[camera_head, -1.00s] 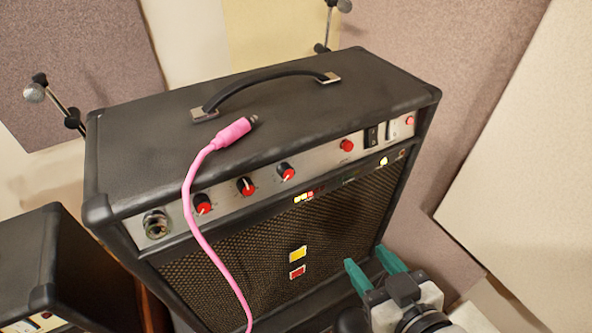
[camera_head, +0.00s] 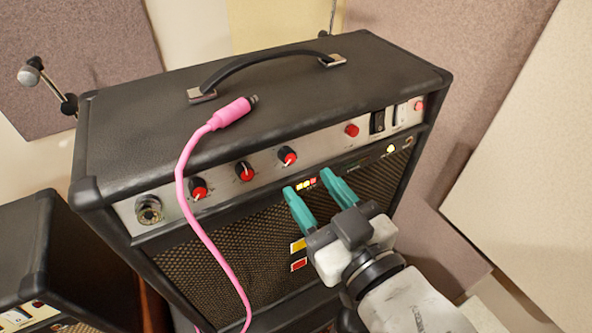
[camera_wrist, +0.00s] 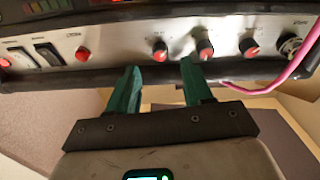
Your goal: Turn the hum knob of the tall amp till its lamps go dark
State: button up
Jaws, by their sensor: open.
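The tall amp (camera_head: 260,110) is black, with a silver control strip. Three red-and-black knobs sit on the strip: left (camera_head: 199,188), middle (camera_head: 245,170) and right (camera_head: 287,155). I cannot read which one is the hum knob. Another lamp (camera_head: 391,148) glows pale to the right. My gripper (camera_head: 308,181), with teal fingers, is open and empty in front of the amp, just below the right knob. In the wrist view that knob (camera_wrist: 160,50) appears between and beyond the fingertips (camera_wrist: 160,66), apparently untouched.
A pink cable (camera_head: 190,195) lies over the amp's top and hangs across its front, left of the knobs. A red button (camera_head: 351,130) and switches (camera_head: 378,121) are to the right. A lower amp (camera_head: 30,250) stands at left. Wall panels rise behind.

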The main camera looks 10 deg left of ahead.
aim_at(291, 161)
jog(key=p+x, duration=0.1)
jog(key=x, duration=0.4)
jog(key=shift+w+a, duration=0.2)
jog(key=shift+w, duration=0.05)
grip_shut()
